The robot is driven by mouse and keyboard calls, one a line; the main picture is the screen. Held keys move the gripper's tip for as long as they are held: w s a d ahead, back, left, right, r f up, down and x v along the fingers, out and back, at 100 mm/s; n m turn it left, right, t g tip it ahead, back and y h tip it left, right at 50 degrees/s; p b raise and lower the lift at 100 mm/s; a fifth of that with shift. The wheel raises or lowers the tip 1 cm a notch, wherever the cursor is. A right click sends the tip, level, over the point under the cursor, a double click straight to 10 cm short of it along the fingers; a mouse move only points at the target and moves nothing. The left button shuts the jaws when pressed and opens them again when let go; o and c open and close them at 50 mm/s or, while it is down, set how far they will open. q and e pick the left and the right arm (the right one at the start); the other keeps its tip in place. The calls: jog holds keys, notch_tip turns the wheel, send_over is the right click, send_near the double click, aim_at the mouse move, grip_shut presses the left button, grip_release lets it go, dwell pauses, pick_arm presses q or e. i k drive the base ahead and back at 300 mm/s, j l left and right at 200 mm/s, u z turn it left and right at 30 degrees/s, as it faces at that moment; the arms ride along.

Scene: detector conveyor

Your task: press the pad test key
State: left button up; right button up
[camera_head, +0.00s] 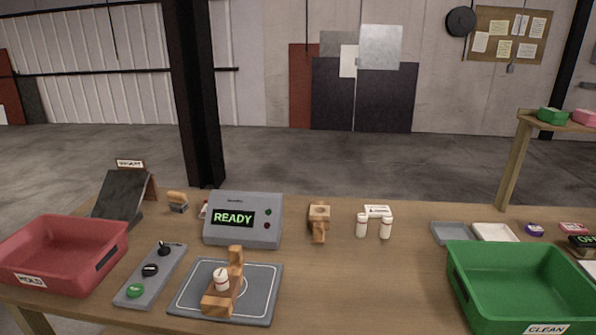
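A grey key strip (150,276) lies on the table at the left, with a green button (135,290) at its near end, a black round key (150,269) in the middle and a black knob or lever (164,249) at the far end. Its labels are too small to read, so I cannot tell which is the pad test key. Beside it is a dark square pad (254,305) with a light outline. A grey detector box (245,236) behind reads READY in green. Neither gripper shows.
A second wooden piece (319,213) and two white bottles (374,227) stand behind the middle. The table's front middle is bare.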

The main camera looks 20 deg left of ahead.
aim_at(135, 291)
jog(key=u, duration=1.6)
